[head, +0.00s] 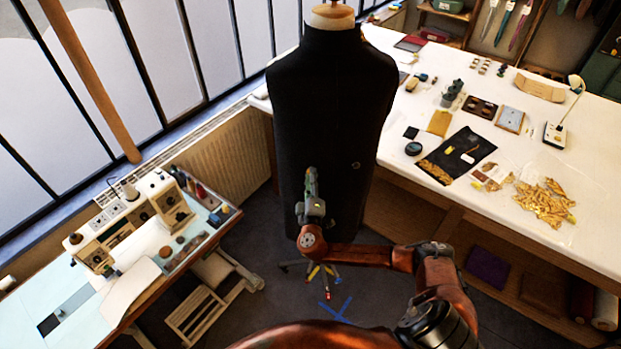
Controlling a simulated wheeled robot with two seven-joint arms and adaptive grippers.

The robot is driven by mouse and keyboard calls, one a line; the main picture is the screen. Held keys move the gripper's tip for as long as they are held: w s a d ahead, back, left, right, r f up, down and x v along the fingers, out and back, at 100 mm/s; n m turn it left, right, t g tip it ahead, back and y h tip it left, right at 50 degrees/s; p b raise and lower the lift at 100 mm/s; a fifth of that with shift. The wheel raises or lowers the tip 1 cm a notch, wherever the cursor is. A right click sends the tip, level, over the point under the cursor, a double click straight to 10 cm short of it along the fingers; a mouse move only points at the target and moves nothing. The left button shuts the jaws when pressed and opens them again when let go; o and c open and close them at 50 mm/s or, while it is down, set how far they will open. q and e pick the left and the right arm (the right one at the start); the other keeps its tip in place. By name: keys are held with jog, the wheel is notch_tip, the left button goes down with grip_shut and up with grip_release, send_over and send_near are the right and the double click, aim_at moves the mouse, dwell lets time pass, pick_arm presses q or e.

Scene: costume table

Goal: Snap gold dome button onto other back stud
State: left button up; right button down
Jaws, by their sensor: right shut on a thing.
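A black dress form (330,100) stands upright in the middle of the head view, its back or front filling the centre. A small round ring-like stud (355,165) shows on its right side. My right gripper (310,174) is in front of the form's lower left part, to the left of the stud and apart from it in the picture. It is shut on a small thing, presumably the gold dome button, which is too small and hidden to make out. I cannot tell whether it touches the form. The other stud is not visible. My left gripper is out of view.
A white table (590,180) at right holds gold trim pieces (544,203), a black cloth (457,154), a lamp (557,134) and small boxes. A sewing machine (128,218) stands on a pale table at left.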

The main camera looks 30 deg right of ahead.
jog(key=shift+w+d+b, duration=0.35)
jog(key=shift+w+b, duration=0.05)
jog(key=shift+w, duration=0.1)
dwell(0.9)
jog(key=c, duration=1.7)
grip_release()
jog(key=shift+o, duration=0.6)
jog(key=o, duration=0.4)
jog(key=a+p+v, duration=0.1)
jog(key=v, duration=0.7)
jog(key=shift+w+r, duration=0.25)
jog(key=shift+w, duration=0.1)
